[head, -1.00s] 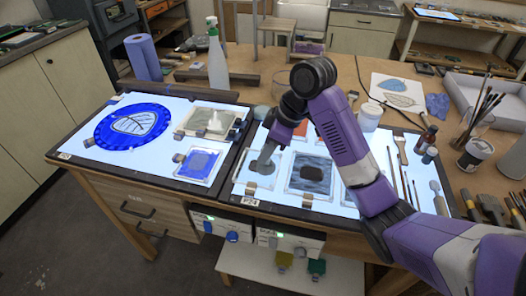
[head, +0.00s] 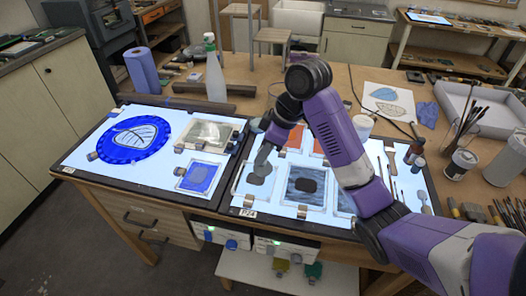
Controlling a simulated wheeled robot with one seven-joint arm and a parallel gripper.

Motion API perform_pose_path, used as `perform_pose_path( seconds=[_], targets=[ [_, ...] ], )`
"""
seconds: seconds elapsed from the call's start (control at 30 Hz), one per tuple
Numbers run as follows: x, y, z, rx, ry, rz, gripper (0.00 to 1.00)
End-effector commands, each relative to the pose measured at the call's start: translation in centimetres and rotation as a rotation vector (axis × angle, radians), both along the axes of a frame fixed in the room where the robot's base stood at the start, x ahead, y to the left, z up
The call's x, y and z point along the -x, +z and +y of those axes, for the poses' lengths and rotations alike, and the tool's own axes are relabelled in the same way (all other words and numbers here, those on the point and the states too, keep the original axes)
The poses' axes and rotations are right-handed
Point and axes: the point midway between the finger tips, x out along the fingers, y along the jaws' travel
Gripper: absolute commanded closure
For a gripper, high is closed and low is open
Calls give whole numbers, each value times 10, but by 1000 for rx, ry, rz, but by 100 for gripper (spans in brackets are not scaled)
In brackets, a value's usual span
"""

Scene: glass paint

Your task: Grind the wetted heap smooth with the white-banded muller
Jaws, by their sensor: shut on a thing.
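A small glass plate with a dark grey patch of paint, the heap (head: 256,179), lies at the left of the right-hand lit panel. My gripper (head: 262,164) points down over this patch, shut on a small grey tool that appears to be the muller. Its lower end seems to meet the patch, but contact is hard to judge. The tool is mostly hidden by the gripper, and no white band can be made out.
Right of it is a glass plate (head: 306,186) with a darker patch. Red plates lie behind, partly hidden by my arm. The left lit panel (head: 90,173) holds a blue disc (head: 135,139) and a blue plate (head: 200,177). A spray bottle (head: 215,75) stands behind.

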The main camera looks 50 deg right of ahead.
Motion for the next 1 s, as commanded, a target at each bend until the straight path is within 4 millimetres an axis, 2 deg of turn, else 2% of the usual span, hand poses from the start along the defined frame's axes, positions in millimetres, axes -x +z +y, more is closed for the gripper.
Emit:
perform_pose_path(
  seconds=[0.47, 0.8, 1.0],
  targets=[
    [0, -3, 0, 0, 1, -1, 100],
    [-2, -36, 1, -1, 1, -3, 100],
    [-2, -41, 1, 1, 2, -4, 100]
  ],
)
